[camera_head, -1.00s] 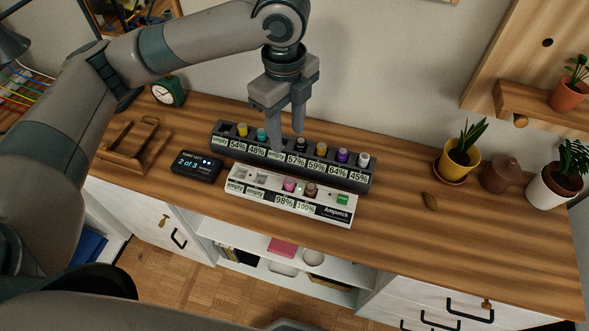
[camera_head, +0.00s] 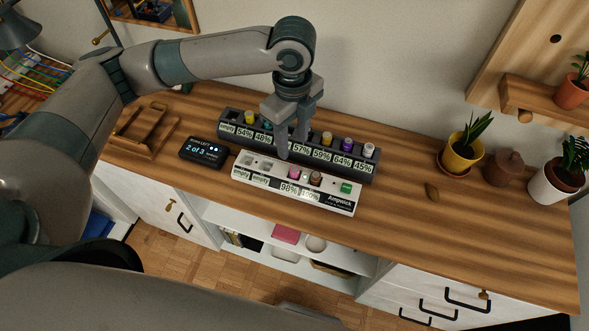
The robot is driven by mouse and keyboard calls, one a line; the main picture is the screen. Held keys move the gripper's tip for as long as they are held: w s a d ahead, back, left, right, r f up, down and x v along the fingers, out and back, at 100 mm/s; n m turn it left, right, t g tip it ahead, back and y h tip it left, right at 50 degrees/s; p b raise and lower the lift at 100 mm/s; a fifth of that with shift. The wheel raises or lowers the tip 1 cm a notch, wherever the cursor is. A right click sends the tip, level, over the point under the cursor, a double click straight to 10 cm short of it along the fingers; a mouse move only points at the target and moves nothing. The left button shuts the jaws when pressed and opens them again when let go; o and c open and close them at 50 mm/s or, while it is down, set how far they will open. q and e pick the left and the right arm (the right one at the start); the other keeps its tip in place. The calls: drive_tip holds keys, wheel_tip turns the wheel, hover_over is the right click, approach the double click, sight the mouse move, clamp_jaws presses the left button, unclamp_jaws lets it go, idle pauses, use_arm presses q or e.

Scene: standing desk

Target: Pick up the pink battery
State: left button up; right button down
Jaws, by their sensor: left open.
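The pink battery (camera_head: 294,173) stands upright in the white charger (camera_head: 338,203), behind a label reading 98%. A brown battery (camera_head: 316,178) stands just right of it, behind a 100% label. The charger's two left slots are labelled empty. My left gripper (camera_head: 292,151) points down with its fingers apart and nothing between them. Its fingertips appear just above and behind the pink battery, in front of the dark rack (camera_head: 370,168); the exact gap cannot be told. The gripper hides part of the rack's middle. My right gripper does not show.
The dark rack holds several coloured batteries behind percentage labels. A small black display (camera_head: 204,152) reading "2 of 3" sits left of the charger. A wooden tray (camera_head: 140,130) lies farther left. Potted plants (camera_head: 462,152) stand at right. The desk right of the charger is mostly clear.

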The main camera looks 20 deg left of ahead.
use_arm(q)
drive_tip(key=p, duration=0.1)
hover_over(295, 168)
drive_tip(key=shift+s+a+f, duration=0.15)
drive_tip(key=shift+f, duration=2.5)
drive_tip(key=shift+f, duration=0.1)
drive_tip(key=shift+f+p, duration=0.25)
drive_tip(key=shift+p, duration=0.05)
drive_tip(key=shift+f+p, duration=0.8)
drive_tip(key=shift+f, duration=1.45)
clamp_jaws()
